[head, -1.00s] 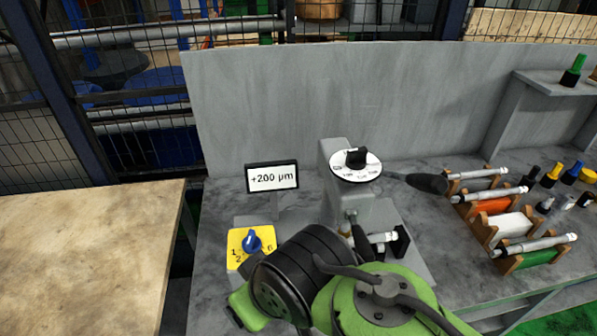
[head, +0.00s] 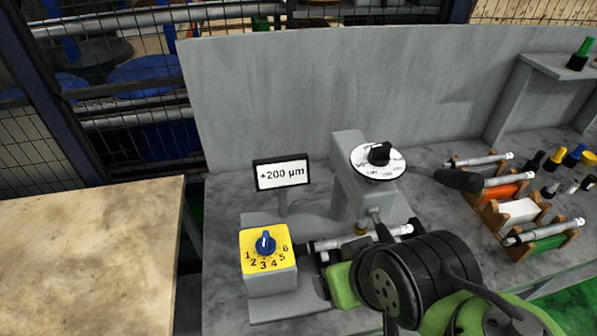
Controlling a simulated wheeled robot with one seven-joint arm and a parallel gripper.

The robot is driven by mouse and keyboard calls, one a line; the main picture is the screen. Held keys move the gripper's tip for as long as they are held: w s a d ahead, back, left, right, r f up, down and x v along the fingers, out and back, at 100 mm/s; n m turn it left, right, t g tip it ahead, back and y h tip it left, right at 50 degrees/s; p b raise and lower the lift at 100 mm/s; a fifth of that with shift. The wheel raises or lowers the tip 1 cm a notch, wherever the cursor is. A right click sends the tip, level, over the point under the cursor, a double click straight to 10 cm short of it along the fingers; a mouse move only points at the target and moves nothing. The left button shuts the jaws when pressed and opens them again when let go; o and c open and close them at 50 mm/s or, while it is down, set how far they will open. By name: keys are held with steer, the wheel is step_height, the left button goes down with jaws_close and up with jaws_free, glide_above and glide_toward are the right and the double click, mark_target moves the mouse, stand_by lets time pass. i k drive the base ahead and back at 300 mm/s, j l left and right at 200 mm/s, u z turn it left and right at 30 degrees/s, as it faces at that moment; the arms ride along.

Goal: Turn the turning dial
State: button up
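A blue knob (head: 264,243) with a pale pointer mark sits on the yellow face (head: 284,261) of a grey box, ringed by the numbers 1 to 6. A second dial, a white disc (head: 366,170) with a black knob (head: 379,153), is on top of the grey machine (head: 350,190). Both dials are in plain view, with nothing on them. My gripper (head: 318,270) is low, just right of the yellow-faced box, and its fingers are mostly hidden or too dark to make out. I cannot tell whether it touches the box.
A small display (head: 281,174) reads +200 µm behind the yellow-faced box. A black handle (head: 458,180) sticks out right of the machine. Racks with metal cylinders (head: 545,231) stand farther right. A wooden table (head: 90,250) is at left; a grey back panel (head: 330,100) stands behind.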

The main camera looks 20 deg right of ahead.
mark_target(266, 245)
steer(key=k+j+u, duration=0.1)
steer(key=j+u, duration=0.6)
steer(key=u, duration=0.25)
